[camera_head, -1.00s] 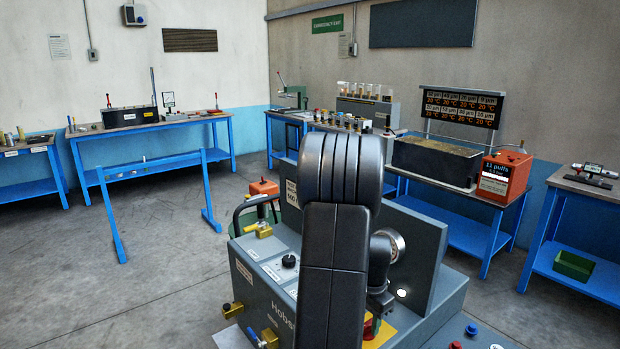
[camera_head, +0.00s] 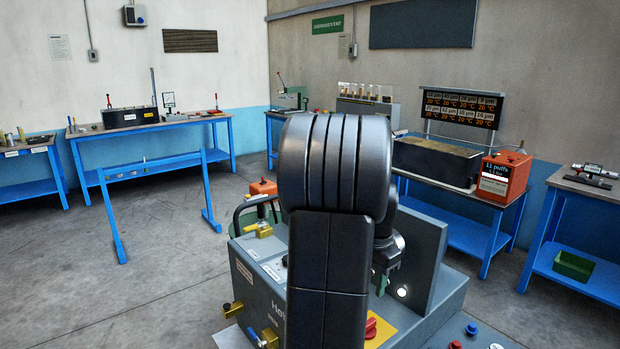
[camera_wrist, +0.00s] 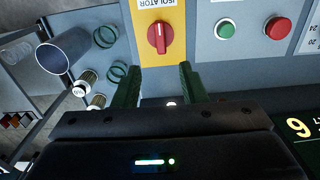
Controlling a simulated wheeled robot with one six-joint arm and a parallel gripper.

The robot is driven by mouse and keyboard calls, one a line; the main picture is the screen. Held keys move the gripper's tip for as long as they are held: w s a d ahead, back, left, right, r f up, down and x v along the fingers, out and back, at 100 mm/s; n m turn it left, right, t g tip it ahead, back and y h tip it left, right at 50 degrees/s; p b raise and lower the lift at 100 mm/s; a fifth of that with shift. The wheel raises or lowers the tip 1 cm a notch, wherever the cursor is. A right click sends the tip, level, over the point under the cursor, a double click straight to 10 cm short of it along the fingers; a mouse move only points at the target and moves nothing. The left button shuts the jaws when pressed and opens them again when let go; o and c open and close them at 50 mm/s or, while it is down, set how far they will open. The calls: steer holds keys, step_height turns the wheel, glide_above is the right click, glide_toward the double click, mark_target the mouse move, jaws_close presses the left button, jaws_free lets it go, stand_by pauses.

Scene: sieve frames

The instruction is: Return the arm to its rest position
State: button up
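My arm (camera_head: 335,180) is folded in the middle of the head view, with its black links hiding much of the grey machine (camera_head: 262,300) behind it. In the wrist view my gripper (camera_wrist: 159,70) shows two dark green fingers spread apart, with nothing between them. A green fingertip piece also shows in the head view, just right of the arm. Past the fingertips is the red isolator knob (camera_wrist: 160,38) on a yellow plate; it also shows in the head view (camera_head: 371,328). I cannot tell the exact gap between gripper and panel.
A green button (camera_wrist: 225,29) and a red button (camera_wrist: 278,28) are beside the knob. A metal cup (camera_wrist: 64,51) and green rings (camera_wrist: 106,37) lie left in the wrist view. An upright grey plate (camera_head: 425,245) stands right of the arm. Blue benches (camera_head: 470,230) line the walls.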

step_height(320, 180, down, 12)
steer(key=shift+f, duration=0.25)
steer(key=shift+w+n, duration=0.15)
steer(key=shift+n, duration=0.15)
steer(key=n+p, duration=0.1)
steer(key=n, duration=0.3)
steer(key=shift+n+p, duration=0.8)
steer(key=shift+n, duration=1.5)
